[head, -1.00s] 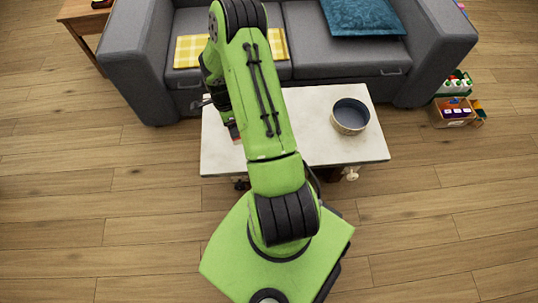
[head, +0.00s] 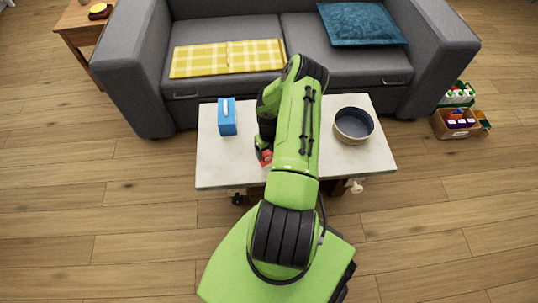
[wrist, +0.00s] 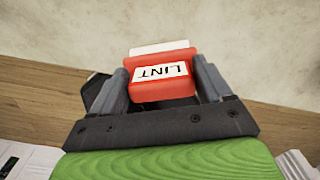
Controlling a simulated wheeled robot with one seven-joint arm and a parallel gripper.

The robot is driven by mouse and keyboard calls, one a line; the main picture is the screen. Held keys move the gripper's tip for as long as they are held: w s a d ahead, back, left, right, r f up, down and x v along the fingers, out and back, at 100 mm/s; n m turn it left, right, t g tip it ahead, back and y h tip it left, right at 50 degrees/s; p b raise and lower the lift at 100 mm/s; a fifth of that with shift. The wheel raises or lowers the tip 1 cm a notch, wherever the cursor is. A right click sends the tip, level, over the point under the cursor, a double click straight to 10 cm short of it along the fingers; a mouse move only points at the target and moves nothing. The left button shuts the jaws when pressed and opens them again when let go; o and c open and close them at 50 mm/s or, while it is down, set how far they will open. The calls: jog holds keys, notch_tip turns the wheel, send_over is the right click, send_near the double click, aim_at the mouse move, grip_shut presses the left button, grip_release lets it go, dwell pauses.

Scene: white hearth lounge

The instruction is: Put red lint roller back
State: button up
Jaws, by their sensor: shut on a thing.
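My gripper (wrist: 160,74) is shut on the red lint roller (wrist: 162,88). The roller's red body has a white label reading LINT, and a white part shows beyond it. In the head view a bit of red, the lint roller (head: 266,157), shows beside my green arm over the front middle of the pale-topped coffee table (head: 222,170). My arm hides most of the gripper there. I cannot tell whether the roller touches the tabletop.
A blue tissue box (head: 227,120) stands on the table's left part and a round, dark-lined bowl (head: 353,125) on its right. Behind is a grey sofa (head: 190,35) with a yellow checked cloth (head: 228,59).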

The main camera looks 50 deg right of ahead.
jog(key=shift+f, duration=0.8)
jog(key=shift+r, duration=0.15)
jog(key=o, duration=1)
jog(key=shift+o, duration=0.2)
